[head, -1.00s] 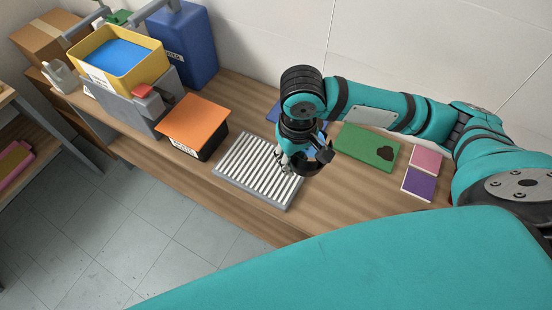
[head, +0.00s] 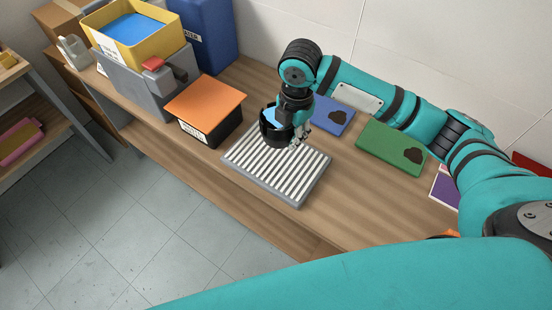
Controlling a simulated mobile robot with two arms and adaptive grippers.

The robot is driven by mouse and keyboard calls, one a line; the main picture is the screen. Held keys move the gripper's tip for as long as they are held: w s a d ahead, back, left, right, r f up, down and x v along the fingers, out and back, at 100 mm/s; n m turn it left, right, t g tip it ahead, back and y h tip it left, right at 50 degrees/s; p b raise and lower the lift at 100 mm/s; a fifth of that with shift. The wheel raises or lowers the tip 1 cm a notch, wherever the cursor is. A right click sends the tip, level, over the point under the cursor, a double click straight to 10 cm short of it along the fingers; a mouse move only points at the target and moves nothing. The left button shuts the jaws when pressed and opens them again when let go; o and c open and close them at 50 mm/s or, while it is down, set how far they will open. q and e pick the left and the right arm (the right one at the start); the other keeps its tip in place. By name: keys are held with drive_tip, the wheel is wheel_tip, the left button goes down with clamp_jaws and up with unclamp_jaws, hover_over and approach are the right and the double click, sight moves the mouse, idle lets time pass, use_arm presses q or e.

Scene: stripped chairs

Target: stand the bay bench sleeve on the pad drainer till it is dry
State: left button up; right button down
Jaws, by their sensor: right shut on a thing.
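The pad drainer (head: 257,181), a grey tray with white ribs, lies on the wooden bench. My right gripper (head: 301,137) is low over its far right edge. I cannot tell whether the held thing touches the ribs. I cannot pick out the bay bench sleeve for certain. My left gripper is not in view.
An orange-topped box (head: 206,99) stands left of the drainer. A blue pad (head: 328,113) and a green pad (head: 381,143) with dark marks lie behind and right. A grey bin (head: 131,78) and yellow tub (head: 172,36) stand further left. The bench in front right is clear.

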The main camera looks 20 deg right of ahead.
drive_tip(key=shift+w+r+n, duration=0.15)
drive_tip(key=shift+w+n, duration=0.2)
drive_tip(key=shift+n, duration=0.55)
wheel_tip(320, 180, down, 10)
drive_tip(key=shift+w+r+p, duration=0.1)
drive_tip(key=shift+p, duration=0.2)
drive_tip(key=c, duration=1.3)
unclamp_jaws()
drive_tip(key=r+b, duration=0.1)
drive_tip(key=r, duration=1.1)
drive_tip(key=shift+s, duration=0.2)
